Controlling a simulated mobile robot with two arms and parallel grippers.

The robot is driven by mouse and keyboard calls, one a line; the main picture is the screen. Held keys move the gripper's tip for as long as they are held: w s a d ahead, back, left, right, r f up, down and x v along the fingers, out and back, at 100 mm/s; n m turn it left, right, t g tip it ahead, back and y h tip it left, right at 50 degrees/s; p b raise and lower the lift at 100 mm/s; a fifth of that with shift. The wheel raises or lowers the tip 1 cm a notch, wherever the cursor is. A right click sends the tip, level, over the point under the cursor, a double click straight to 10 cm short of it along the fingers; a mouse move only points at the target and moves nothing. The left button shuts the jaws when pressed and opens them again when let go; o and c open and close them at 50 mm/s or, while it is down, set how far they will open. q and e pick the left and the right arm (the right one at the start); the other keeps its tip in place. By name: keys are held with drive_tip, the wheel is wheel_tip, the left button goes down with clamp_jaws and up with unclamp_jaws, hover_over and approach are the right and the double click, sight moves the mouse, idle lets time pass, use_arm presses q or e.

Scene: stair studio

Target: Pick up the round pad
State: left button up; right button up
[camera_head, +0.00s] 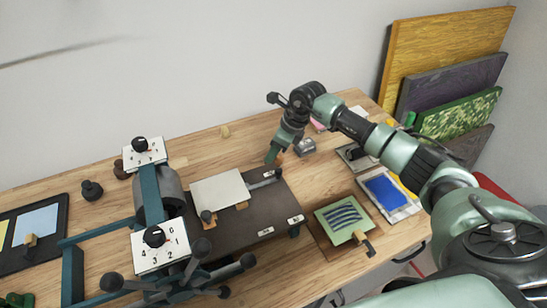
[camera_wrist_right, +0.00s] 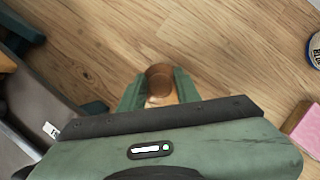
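The round pad (camera_wrist_right: 160,79) shows in the right wrist view as a brown, round-topped piece between the two green fingers of my right gripper (camera_wrist_right: 160,88). The fingers touch it on both sides. A pale part shows below its brown top. In the head view my right gripper (camera_head: 272,154) points down behind the press bed, and the pad is hidden there. I cannot tell whether the pad still touches the table. My left gripper is not in view.
An etching press (camera_head: 150,202) with a dark bed (camera_head: 262,212) stands left of the gripper. A grey-topped item (camera_head: 304,146) is just right of it. Bare wood surrounds the pad.

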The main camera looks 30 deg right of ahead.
clamp_jaws()
drive_tip(key=shift+r, duration=0.15)
wheel_tip(320, 180, up, 20)
drive_tip(key=b, duration=0.4)
drive_tip(key=shift+c, duration=0.7)
unclamp_jaws()
clamp_jaws()
drive_tip(key=shift+f, duration=0.2)
